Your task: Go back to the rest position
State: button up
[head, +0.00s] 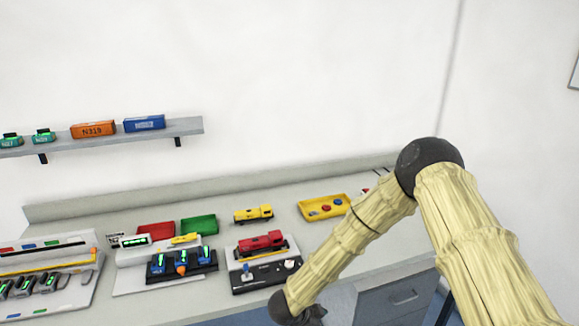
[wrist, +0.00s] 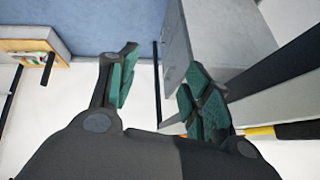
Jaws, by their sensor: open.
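My gripper (wrist: 158,92) is open and empty in the wrist view, its two fingers with green pads spread apart. Between and beyond the fingers I see pale floor and a grey cabinet side. In the head view my arm, in a cream cover with dark joints, comes in from the right and bends down toward the bottom middle. The fingers do not show clearly there. The arm's lower end is in front of the bench's front edge, apart from the things on the bench (head: 371,248).
A yellow locomotive (head: 253,214), yellow tray (head: 325,207), red tray (head: 156,230) and green tray (head: 198,224) stand behind. A wall shelf (head: 185,127) holds boxes. A drawer cabinet (head: 395,300) is under the bench.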

jog(key=s+d+f+n+t+y+b, duration=0.1)
jog(key=s+d+f+n+y, duration=0.1)
jog(key=s+d+f+n, duration=0.45)
jog(key=s+d+f+n+g+y+b, duration=0.1)
jog(key=s+d+f+n, duration=0.1)
jog(key=s, duration=0.8)
jog(key=s+d+f+n+g+y+b, duration=0.1)
jog(key=s+n, duration=0.3)
jog(key=s, duration=0.7)
jog(key=s+d+f+n+g+y+b, duration=0.1)
jog(key=s+d+f+n+g+y, duration=0.1)
jog(key=s, duration=0.8)
jog(key=shift+s+d+f+n+g, duration=0.15)
jog(key=shift+d+f+n+g, duration=0.4)
jog(key=shift+d+f, duration=0.15)
jog(key=shift+c, duration=0.3)
